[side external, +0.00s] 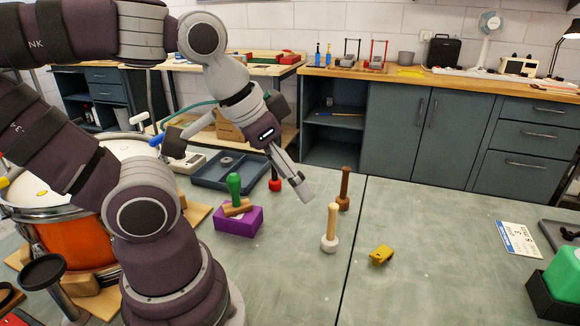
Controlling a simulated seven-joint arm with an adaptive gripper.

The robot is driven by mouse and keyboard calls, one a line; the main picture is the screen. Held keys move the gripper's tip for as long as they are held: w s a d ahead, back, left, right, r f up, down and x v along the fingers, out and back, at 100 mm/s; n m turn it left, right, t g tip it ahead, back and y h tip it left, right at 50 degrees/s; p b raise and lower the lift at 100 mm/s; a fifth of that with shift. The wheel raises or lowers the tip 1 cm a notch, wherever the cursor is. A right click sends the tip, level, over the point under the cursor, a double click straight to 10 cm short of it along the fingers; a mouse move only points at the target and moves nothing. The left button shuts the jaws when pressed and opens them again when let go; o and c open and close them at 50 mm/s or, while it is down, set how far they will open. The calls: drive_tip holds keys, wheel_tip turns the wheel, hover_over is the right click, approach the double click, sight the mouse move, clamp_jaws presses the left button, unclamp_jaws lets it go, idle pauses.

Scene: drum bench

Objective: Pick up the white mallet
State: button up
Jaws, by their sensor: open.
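The white mallet (329,243) stands upright on its white head on the grey-green bench, with its pale wooden handle pointing up. My gripper (238,167) is open and empty. It hangs above the bench to the left of the mallet and higher in the picture, with one finger angled toward the mallet. The gripper and mallet are apart. No part of the mallet is hidden.
A brown mallet (344,189) stands just behind the white one. A yellow block (381,255) lies to its right. A purple block (238,221), green-handled tool (234,185), red-headed mallet (275,183) and grey tray (215,172) are left.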

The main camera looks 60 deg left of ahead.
drive_tip(key=shift+c, duration=0.6)
